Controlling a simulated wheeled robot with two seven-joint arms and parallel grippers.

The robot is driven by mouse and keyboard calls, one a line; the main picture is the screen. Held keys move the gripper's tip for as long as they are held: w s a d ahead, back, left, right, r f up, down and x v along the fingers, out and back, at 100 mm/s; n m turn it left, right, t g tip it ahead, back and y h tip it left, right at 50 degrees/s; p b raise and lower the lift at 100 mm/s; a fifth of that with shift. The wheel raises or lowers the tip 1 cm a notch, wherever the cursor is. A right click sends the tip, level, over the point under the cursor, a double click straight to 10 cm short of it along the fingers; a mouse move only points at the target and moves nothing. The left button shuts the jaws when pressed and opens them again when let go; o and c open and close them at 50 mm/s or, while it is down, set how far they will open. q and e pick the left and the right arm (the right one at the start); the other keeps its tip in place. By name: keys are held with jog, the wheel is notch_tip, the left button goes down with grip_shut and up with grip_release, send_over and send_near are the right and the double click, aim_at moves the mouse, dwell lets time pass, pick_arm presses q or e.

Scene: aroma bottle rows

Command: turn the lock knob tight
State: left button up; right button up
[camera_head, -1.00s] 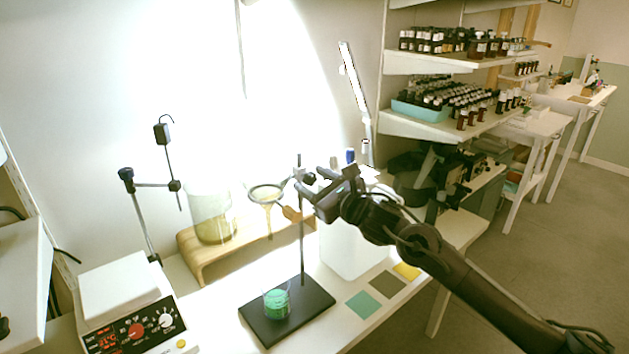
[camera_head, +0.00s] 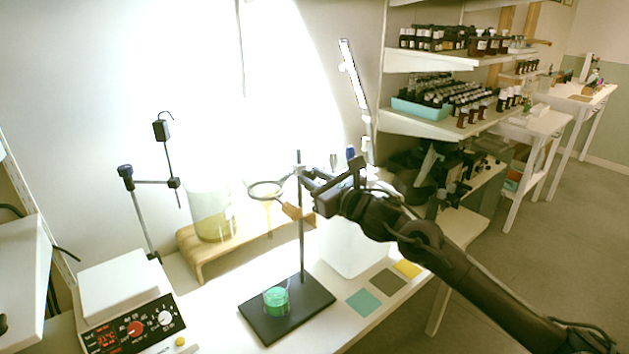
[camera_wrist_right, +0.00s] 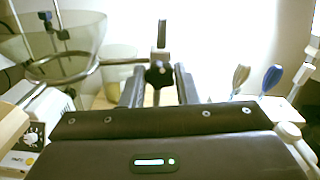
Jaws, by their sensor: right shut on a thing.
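The stand (camera_head: 301,232) has a thin upright rod on a dark base plate at the front of the bench. Its ring (camera_head: 266,190) reaches out to the left of the rod. My right gripper (camera_head: 310,181) is at the rod, at the ring's clamp. In the right wrist view, the dark lobed lock knob (camera_wrist_right: 158,76) sits between the two fingers of my right gripper (camera_wrist_right: 160,84), which are shut on it. The rod's top shows just behind the knob. In the head view the gripper hides the knob. My left gripper is out of view.
A small beaker of green liquid (camera_head: 276,301) stands on the base plate. A large glass beaker (camera_head: 212,222) stands on a wooden riser (camera_head: 190,262) to the left. A hotplate (camera_head: 130,325) is at front left.

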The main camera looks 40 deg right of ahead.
jog(key=m+b, duration=0.1)
jog(key=m, duration=0.2)
jog(key=shift+m, duration=0.3)
jog(key=m, duration=0.4)
jog(key=shift+m, duration=0.3)
jog(key=m, duration=0.4)
jog(key=shift+r+p, duration=0.1)
jog(key=shift+p, duration=0.2)
jog(key=m+p, duration=0.1)
jog(key=m, duration=0.3)
jog(key=shift+d, duration=0.1)
jog(key=m+p, duration=0.2)
jog(key=m, duration=0.2)
jog(key=shift+r+m+p, duration=0.1)
jog(key=shift+m+p, duration=0.2)
jog(key=shift+p, duration=0.1)
jog(key=m+p, duration=0.3)
jog(key=m, duration=0.1)
jog(key=shift+m, duration=0.3)
jog(key=m+p, duration=0.4)
jog(key=m, duration=0.1)
jog(key=shift+f+m+p, duration=0.2)
jog(key=shift+m+p, duration=1.3)
jog(key=shift+m, duration=0.4)
